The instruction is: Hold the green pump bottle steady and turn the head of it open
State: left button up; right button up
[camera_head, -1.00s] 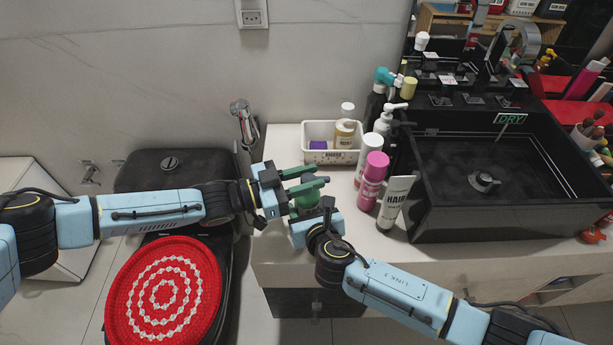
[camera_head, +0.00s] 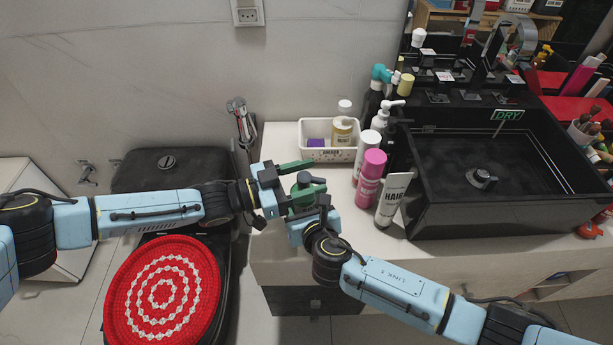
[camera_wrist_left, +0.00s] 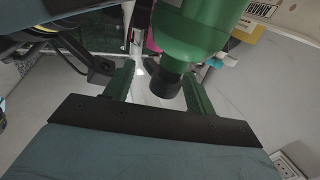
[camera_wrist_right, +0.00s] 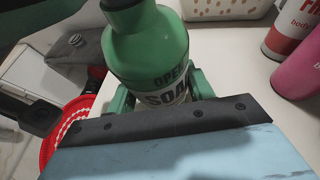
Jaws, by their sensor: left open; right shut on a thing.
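The green pump bottle (camera_wrist_right: 150,50) stands upright on the white counter, its label facing the camera in the right wrist view. My right gripper (camera_wrist_right: 160,90) is shut on its lower body. My left gripper (camera_head: 300,179) is open at head height, one finger on either side of the pump head. In the left wrist view, its fingers (camera_wrist_left: 158,84) stand apart from the head. My grippers hide much of the bottle in the head view.
A white basket (camera_head: 322,152) stands behind the bottle. A pink bottle (camera_head: 370,176), a white bottle and a HAIR tube (camera_head: 392,200) stand close on the right, before the black sink (camera_head: 490,160). A red round mat (camera_head: 163,290) lies at the left.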

pick_arm(q)
jog(key=shift+a, duration=0.1)
jog(key=v, duration=1.2)
